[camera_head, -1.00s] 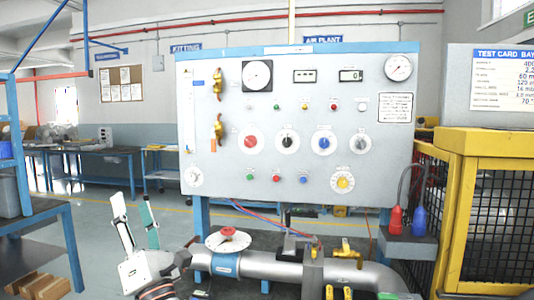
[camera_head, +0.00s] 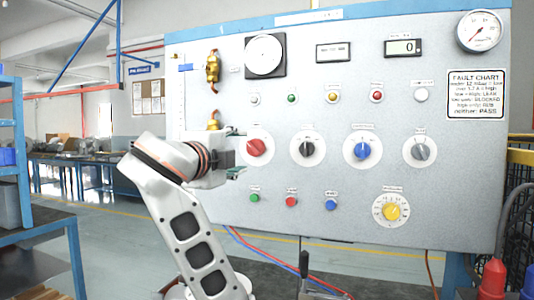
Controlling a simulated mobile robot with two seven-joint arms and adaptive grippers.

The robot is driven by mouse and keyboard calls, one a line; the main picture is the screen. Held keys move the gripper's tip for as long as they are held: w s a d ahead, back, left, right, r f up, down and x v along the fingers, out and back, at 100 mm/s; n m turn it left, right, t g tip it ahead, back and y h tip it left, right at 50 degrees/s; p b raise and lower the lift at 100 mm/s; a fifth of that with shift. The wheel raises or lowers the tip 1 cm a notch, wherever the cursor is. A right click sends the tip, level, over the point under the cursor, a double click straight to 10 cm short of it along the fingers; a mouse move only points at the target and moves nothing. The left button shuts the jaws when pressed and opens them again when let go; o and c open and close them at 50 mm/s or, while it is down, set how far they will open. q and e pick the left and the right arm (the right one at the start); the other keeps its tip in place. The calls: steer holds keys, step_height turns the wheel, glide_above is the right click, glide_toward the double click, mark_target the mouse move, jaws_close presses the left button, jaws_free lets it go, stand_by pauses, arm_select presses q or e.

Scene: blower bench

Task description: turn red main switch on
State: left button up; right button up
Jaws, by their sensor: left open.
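The red switch knob (camera_head: 256,147) sits on a round white plate at the left of the grey panel's row of large knobs. My left gripper (camera_head: 239,152) is raised in front of the panel, at the left side of this knob. Its fingers are apart, one above and one below the knob's height, and nothing is held between them. The gripper covers the left edge of the knob's plate. I cannot tell whether a finger touches the knob. My right gripper is not in view.
Black (camera_head: 306,149), blue (camera_head: 362,149) and grey (camera_head: 420,149) knobs continue the row to the right. Small green (camera_head: 255,198), red (camera_head: 291,202) and blue (camera_head: 331,204) buttons lie below. A brass valve (camera_head: 212,70) stands out above my gripper.

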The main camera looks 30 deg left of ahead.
mark_target(252, 148)
arm_select(q)
steer(key=shift+b+x, duration=0.45)
steer(key=shift+x, duration=0.8)
steer(key=x, duration=0.3)
steer(key=shift+w+b, duration=0.4)
steer(key=shift+w+a, duration=0.1)
steer(key=shift+w, duration=0.4)
steer(key=shift+w+r, duration=0.1)
steer(key=shift+r, duration=0.05)
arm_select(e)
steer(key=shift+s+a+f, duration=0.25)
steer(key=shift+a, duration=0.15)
arm_select(q)
steer(key=c, duration=1.1)
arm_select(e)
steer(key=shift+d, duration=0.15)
